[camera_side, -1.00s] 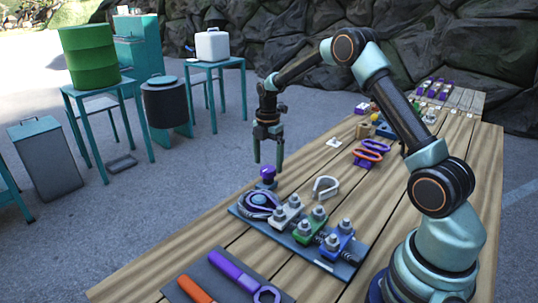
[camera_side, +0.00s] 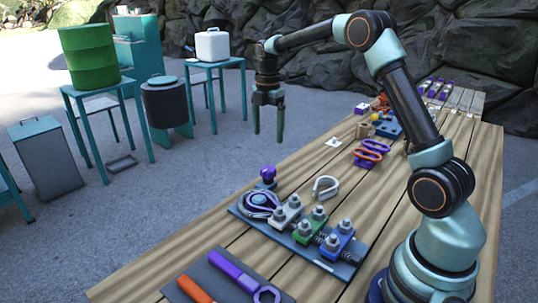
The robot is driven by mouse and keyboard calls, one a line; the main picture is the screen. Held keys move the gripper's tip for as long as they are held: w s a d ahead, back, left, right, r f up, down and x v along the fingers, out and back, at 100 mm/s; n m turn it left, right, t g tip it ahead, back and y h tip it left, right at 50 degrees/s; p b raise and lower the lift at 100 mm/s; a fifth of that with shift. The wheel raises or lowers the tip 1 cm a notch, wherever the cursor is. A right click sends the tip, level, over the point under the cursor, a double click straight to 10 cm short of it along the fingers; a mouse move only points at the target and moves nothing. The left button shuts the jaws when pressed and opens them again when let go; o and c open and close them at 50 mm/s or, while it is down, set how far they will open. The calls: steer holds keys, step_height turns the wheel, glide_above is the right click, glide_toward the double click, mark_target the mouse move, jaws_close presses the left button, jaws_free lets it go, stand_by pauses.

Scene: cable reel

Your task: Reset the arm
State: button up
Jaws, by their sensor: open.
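My gripper (camera_side: 267,136) is open and empty, fingers pointing down. It hangs in the air, above and behind the cable reel fixture in the picture. The fixture is a dark blue base plate (camera_side: 245,217) on the wooden table. It bears a coiled cable reel (camera_side: 259,201), a purple knob (camera_side: 268,172) at its back corner, and grey (camera_side: 287,212), green (camera_side: 310,227) and blue (camera_side: 337,240) clamp blocks with bolts. My gripper is clear of all of these.
A silver U-shaped shackle (camera_side: 326,187) lies behind the plate. Orange and purple ring-handled parts (camera_side: 369,152) stand farther back. A dark mat (camera_side: 222,284) with a purple-handled tool (camera_side: 230,268) and an orange-handled one (camera_side: 194,290) lies in front. The left side of the table (camera_side: 190,245) is bare.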

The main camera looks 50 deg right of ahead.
steer(key=s+a+r+m+t, duration=0.3)
steer(key=s+a+r+m, duration=0.5)
steer(key=a+r+m, duration=0.1)
steer(key=s+a+m+t, duration=0.1)
steer(key=s+a+m, duration=0.2)
steer(key=s, duration=0.3)
steer(key=s+a+f+m+t, duration=0.1)
steer(key=s+a+m, duration=0.2)
steer(key=s+m, duration=0.3)
steer(key=shift+f+t, duration=0.2)
steer(key=shift+t, duration=0.1)
